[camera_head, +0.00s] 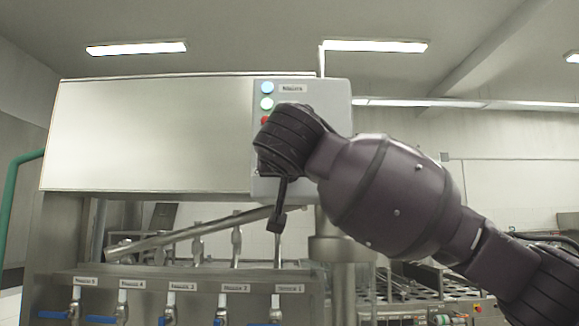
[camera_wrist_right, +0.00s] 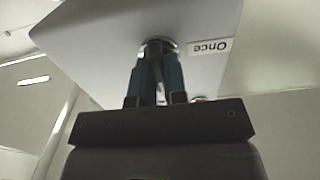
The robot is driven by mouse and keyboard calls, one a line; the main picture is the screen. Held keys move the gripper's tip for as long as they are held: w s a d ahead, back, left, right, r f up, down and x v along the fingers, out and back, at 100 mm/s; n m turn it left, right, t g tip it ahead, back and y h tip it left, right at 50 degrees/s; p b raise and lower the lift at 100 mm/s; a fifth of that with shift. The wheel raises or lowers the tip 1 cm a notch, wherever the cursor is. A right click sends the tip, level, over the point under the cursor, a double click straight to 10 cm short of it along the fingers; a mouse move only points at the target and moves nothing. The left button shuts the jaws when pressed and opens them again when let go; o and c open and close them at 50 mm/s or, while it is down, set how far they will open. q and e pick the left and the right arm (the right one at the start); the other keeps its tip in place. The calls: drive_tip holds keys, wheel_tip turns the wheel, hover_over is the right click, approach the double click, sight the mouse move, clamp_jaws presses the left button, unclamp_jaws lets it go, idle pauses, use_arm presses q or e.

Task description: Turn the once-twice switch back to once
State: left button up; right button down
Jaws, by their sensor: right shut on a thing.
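The once-twice switch (camera_wrist_right: 155,65) shows in the right wrist view as a dark lever in a silver ring on a grey control box (camera_wrist_right: 100,40). An upside-down "Once" label (camera_wrist_right: 208,47) sits right of it in that view. My right gripper (camera_wrist_right: 159,72) is shut on the switch, one blue finger on each side. In the head view my right wrist covers the switch and the lower part of the control box (camera_head: 335,100). The lever's exact setting is hard to tell between the fingers. My left gripper is not in view.
Several labelled taps with blue handles (camera_head: 170,314) stand below.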

drive_tip(key=shift+a+f+n+p, duration=0.15)
drive_tip(key=shift+n+p, duration=0.15)
drive_tip(key=shift+n, duration=4.15)
drive_tip(key=shift+a+n+p, duration=0.1)
drive_tip(key=shift+n+p, duration=0.2)
drive_tip(key=shift+n, duration=4.15)
drive_tip(key=c, duration=1.2)
unclamp_jaws()
drive_tip(key=shift+o, duration=0.2)
drive_tip(key=shift+s, duration=0.1)
